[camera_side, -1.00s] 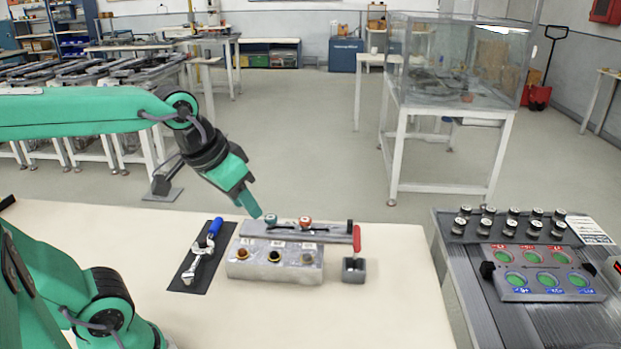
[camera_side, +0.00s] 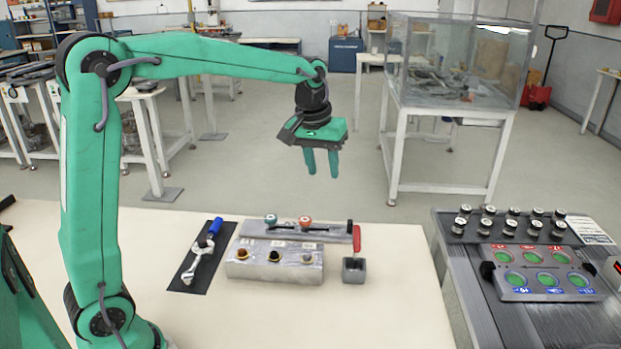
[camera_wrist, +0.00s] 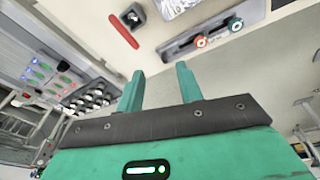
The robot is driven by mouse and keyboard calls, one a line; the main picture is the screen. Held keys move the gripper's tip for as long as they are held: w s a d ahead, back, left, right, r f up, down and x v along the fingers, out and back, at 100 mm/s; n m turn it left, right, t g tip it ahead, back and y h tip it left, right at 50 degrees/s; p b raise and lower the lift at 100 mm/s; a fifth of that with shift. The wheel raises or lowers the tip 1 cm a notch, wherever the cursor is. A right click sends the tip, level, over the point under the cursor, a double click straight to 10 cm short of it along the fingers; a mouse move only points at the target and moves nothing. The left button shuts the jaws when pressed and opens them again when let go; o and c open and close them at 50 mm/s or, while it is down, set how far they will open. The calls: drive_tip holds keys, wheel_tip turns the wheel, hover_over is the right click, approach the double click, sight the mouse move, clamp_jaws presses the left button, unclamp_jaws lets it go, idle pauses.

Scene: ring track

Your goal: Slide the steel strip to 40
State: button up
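A long grey metal bar (camera_side: 330,237) lies along the back of the table and has a dark slot. A teal knob (camera_side: 270,219) and an orange-red knob (camera_side: 305,222) stand on it, in its left and middle parts. The bar also shows in the wrist view (camera_wrist: 174,49), with the orange-red knob (camera_wrist: 201,42) and the teal knob (camera_wrist: 236,24). I cannot tell which part is the steel strip, and no number 40 is readable. My gripper (camera_side: 322,174) is open and empty, fingers down, well above the bar. Its fingers are apart in the wrist view (camera_wrist: 160,70).
A grey block with several round buttons (camera_side: 275,270) sits in front of the bar. A button console (camera_side: 540,270) is farther right.

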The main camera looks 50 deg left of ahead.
drive_tip(key=w+a+f+n+g, duration=0.1)
drive_tip(key=w+a+f+n, duration=0.1)
drive_tip(key=w+f, duration=0.5)
drive_tip(key=n+g, duration=0.1)
drive_tip(key=n, duration=0.1)
hover_over(350, 221)
drive_tip(key=f, duration=0.8)
drive_tip(key=shift+s+d, duration=0.2)
drive_tip(key=shift+s, duration=0.05)
drive_tip(key=shift+w+a+f, duration=0.1)
drive_tip(key=shift+w+f, duration=0.1)
drive_tip(key=shift+f, duration=0.15)
drive_tip(key=shift+f, duration=0.1)
drive_tip(key=shift+f, duration=3.8)
clamp_jaws()
